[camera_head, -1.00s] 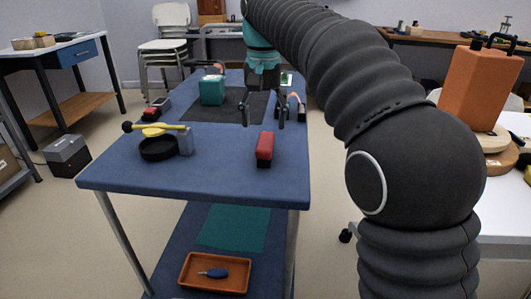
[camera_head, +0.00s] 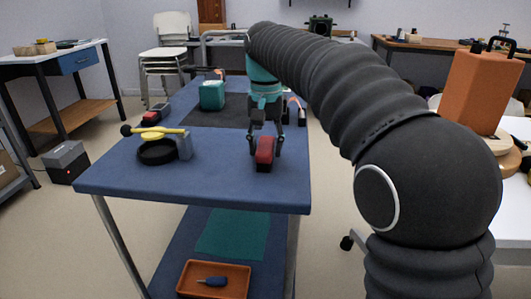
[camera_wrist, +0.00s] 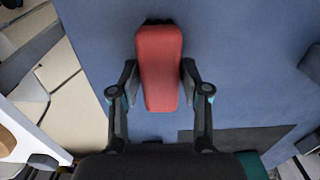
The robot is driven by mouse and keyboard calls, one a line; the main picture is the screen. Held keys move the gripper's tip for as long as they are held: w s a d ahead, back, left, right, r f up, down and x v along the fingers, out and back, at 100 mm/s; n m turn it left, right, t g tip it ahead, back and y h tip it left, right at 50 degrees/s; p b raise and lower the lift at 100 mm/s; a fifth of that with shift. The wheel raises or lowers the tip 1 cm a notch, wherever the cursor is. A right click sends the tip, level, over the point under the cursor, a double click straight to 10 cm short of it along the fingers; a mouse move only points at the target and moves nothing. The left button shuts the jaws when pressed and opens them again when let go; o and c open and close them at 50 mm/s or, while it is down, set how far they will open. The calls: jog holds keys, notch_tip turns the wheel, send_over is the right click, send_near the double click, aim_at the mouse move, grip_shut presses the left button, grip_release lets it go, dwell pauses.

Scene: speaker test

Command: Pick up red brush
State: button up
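The red brush (camera_head: 265,148), a red block with a dark underside, is on the blue tabletop near its front right. In the wrist view the red brush (camera_wrist: 160,65) lies lengthwise between my fingers. My gripper (camera_head: 266,153) is down over it, with one finger on each side. The wrist view also shows my gripper (camera_wrist: 160,70) open, its fingertips close beside the brush's long sides with narrow gaps. The brush's underside is mostly hidden.
A black ring-shaped holder (camera_head: 157,152) with a yellow-handled tool (camera_head: 160,131) and a grey block (camera_head: 185,146) stand to the left. A teal box (camera_head: 212,95) is farther back. An orange tray (camera_head: 214,293) sits on the lower shelf. The tabletop around the brush is clear.

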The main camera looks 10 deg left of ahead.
aim_at(263, 144)
jog(key=c, duration=0.6)
jog(key=shift+r, duration=0.45)
jog(key=r, duration=0.1)
jog(key=r+p, duration=0.1)
jog(key=r, duration=0.2)
jog(key=shift+s+a, duration=0.15)
jog(key=shift+a, duration=0.15)
jog(key=s+a+r+p, duration=0.2)
jog(key=s+a+r, duration=0.4)
jog(key=s+a, duration=0.1)
jog(key=shift+a, duration=0.7)
